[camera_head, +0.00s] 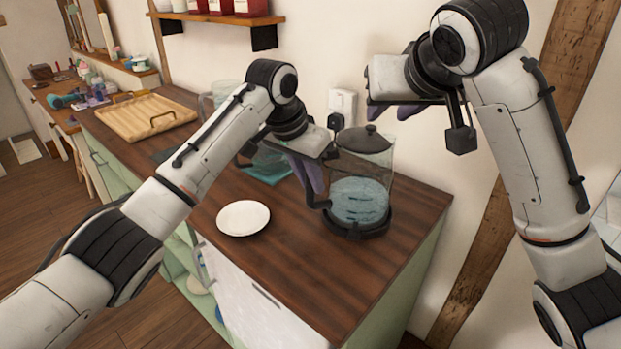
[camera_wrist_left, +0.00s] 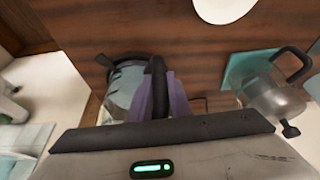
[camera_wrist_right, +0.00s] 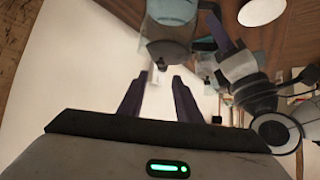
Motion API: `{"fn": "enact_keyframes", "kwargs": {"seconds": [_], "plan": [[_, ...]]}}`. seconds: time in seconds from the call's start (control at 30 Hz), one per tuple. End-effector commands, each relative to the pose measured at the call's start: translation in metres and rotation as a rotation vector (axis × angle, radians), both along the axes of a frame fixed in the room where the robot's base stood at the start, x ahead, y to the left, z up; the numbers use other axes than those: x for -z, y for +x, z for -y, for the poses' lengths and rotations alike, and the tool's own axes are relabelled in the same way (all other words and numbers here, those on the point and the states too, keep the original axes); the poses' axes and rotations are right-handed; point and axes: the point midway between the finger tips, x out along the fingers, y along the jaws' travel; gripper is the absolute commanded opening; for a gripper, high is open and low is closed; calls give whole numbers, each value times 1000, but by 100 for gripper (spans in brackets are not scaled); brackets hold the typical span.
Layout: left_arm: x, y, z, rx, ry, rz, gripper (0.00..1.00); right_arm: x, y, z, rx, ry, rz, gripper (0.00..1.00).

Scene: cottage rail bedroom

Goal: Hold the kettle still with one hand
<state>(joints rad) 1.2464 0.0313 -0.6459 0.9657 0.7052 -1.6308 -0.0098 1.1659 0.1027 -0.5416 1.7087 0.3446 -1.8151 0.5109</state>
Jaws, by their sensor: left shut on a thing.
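The glass kettle (camera_head: 362,200) stands upright on a black base at the right end of the wooden counter, with bluish water inside and a black lid on top. My left gripper (camera_head: 312,178) is at the kettle's left side, its purple fingers shut on the black handle. In the left wrist view the handle (camera_wrist_left: 157,75) sits between the fingers, with the kettle body (camera_wrist_left: 122,88) beyond. My right gripper (camera_head: 400,108) is raised above and to the right of the kettle, apart from it. The right wrist view shows its fingers (camera_wrist_right: 157,98) spread and empty, with the kettle (camera_wrist_right: 168,50) ahead.
A white plate (camera_head: 243,218) lies left of the kettle. A second glass pot (camera_wrist_left: 270,98) is near a teal mat (camera_wrist_left: 245,66), partly behind my left arm in the head view. A wall socket with plug (camera_head: 341,105) is behind the kettle. A wooden tray (camera_head: 145,117) lies further left.

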Motion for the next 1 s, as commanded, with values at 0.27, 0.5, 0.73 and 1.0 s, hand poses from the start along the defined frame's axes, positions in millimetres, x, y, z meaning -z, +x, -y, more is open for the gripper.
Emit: {"fn": "enact_keyframes", "kwargs": {"seconds": [0.27,0.5,0.73,1.0], "plan": [[-1,0,1,1,-4,1,0,0,0,0,0,0,0,31],[-1,0,1,1,-4,1,0,5,5,3,-3,8,18,35],[-1,0,1,1,-4,1,0,30,33,23,-52,69,172,35],[-1,0,1,1,-4,1,0,60,36,44,-190,147,425,35]]}}
